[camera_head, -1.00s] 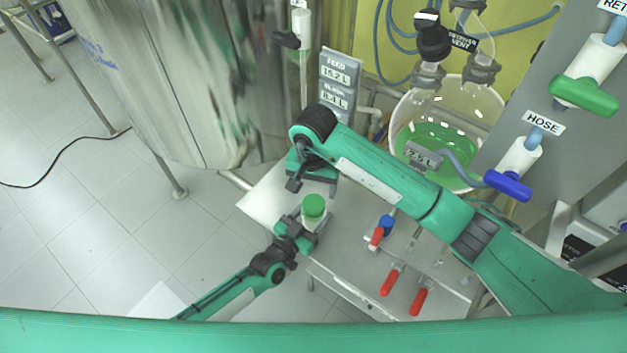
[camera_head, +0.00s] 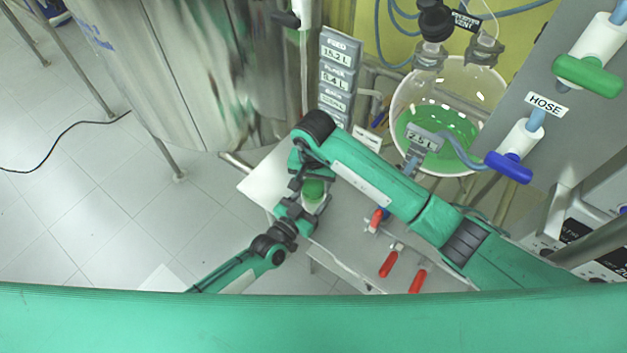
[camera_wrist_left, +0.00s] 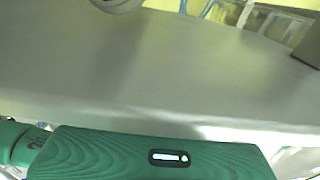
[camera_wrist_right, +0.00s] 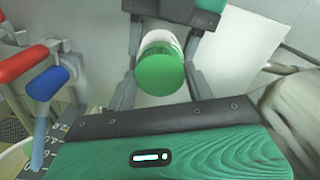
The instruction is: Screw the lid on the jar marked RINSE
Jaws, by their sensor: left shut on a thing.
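A small white jar (camera_wrist_right: 160,38) with a green lid (camera_wrist_right: 159,72) on top is upright in the right wrist view. My left gripper (camera_head: 308,208) is shut on the jar, low on its side, at the tabletop's left end; the green lid (camera_head: 313,188) shows above it in the head view. My right gripper (camera_wrist_right: 163,55) is open, its two fingers on either side of the lid, with small gaps visible. In the head view my right gripper (camera_head: 312,178) is just over the lid. No RINSE marking is readable. The left wrist view does not show the jar.
Red-handled valves (camera_head: 389,263) and a blue one stand on the metal table (camera_head: 345,240), right of the jar. A glass vessel with green liquid (camera_head: 440,122) is behind. A large steel tank (camera_head: 195,80) stands at the back left. Open floor lies left.

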